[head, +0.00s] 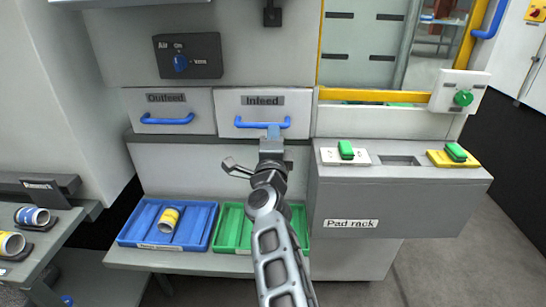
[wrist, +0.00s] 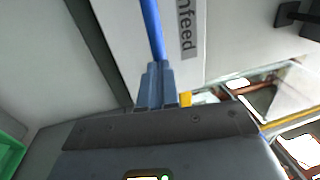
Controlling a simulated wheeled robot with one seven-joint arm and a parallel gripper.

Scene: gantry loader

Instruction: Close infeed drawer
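The infeed drawer (head: 226,106) has a white front labelled "Infeed" and a blue bar handle (head: 246,124). Its front looks brighter and reaches slightly lower than the outfeed drawer beside it, so it seems to stand out a little. My gripper (head: 274,132) is at the middle of this handle. In the wrist view the blue fingers (wrist: 156,84) sit close together with the handle (wrist: 151,30) running in between them, so they look shut on it. The fingers hide part of the handle.
The outfeed drawer (head: 137,104) is to the left and looks flush. Below are a blue tray (head: 126,232) holding a yellow-white can and a green tray (head: 219,240). The pad rack (head: 400,216) juts out at right, close to my arm.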

